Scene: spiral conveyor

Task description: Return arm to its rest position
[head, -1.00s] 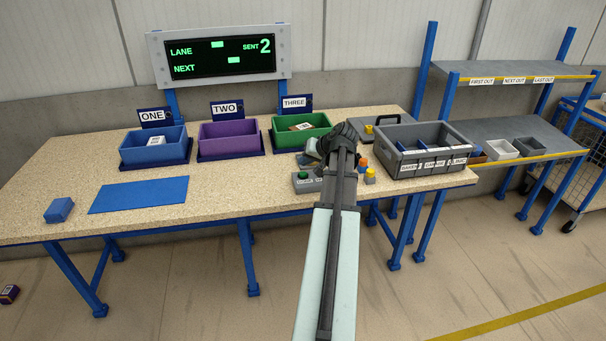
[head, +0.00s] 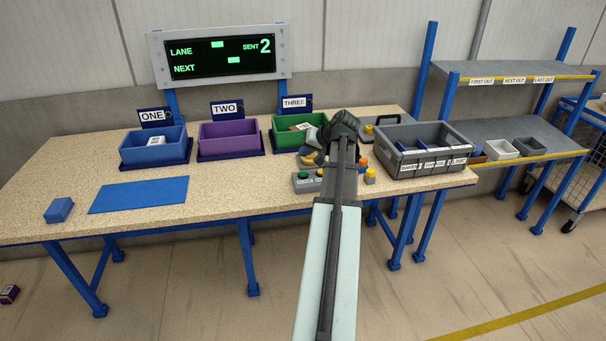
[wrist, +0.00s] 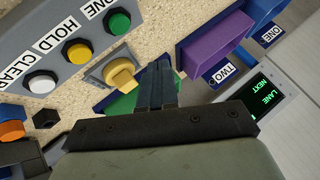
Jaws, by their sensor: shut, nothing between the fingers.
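My gripper (wrist: 157,85) is shut and empty, its two dark fingers together in the wrist view. In the head view my arm reaches over the right half of the table, and its wrist hides much of the gripper. The gripper is above the table, close to the button box (head: 305,184) and the green bin (head: 284,138). In the wrist view a yellow knob (wrist: 120,72) on a pale square base is just left of the fingers. The green bin shows partly behind the fingers (wrist: 127,103). Whether the fingers touch anything is unclear.
A blue bin (head: 153,155) and a purple bin (head: 228,143) stand left of the green one. A grey crate (head: 405,172) is right of my arm. A blue mat (head: 140,195) and blue block (head: 59,210) lie on the left. A shelf rack (head: 520,130) stands right.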

